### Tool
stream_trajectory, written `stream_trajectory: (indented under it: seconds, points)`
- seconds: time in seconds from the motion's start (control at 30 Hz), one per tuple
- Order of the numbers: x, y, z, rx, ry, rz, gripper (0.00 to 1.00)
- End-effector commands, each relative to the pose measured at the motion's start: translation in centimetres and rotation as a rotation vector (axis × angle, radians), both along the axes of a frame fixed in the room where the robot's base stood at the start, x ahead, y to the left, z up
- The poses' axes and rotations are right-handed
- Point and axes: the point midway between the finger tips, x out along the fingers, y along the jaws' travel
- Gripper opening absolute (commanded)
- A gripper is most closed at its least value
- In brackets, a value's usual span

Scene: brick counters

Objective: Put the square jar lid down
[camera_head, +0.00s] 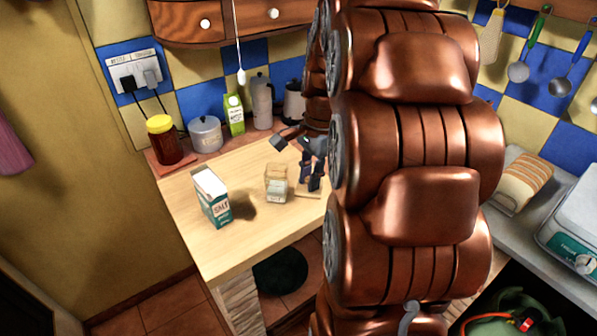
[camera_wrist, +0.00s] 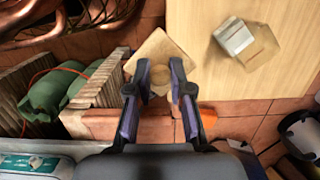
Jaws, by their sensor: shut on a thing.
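The square jar lid (camera_wrist: 157,45) is a flat tan wooden plate with a round piece between my fingers. My gripper (camera_wrist: 160,72) is shut on that round piece. In the head view, my gripper (camera_head: 311,178) and the lid (camera_head: 306,193) are near the right end of the wooden counter, partly hidden by my arm. I cannot tell whether the lid touches the counter. The square glass jar (camera_head: 277,186) stands just left of the lid with pale contents. In the wrist view, the jar (camera_wrist: 235,38) is to the right of the lid, apart from it.
A salt box (camera_head: 213,198) stands on the wooden counter (camera_head: 225,249) left of the jar. A brown jar with yellow lid (camera_head: 164,140), grey canister (camera_head: 206,135) and green carton (camera_head: 234,115) line the back. Counter front is clear.

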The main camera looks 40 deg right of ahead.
Motion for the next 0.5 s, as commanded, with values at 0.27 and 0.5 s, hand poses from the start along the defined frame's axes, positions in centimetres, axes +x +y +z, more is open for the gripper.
stream_trajectory:
  seconds: [0.27, 0.5]
  points:
    - [-1.7, 0.1, -0.2, 0.001, -0.001, -0.007, 0.00]
    - [-1.3, -0.8, -3.0, -0.001, -0.004, -0.096, 0.00]
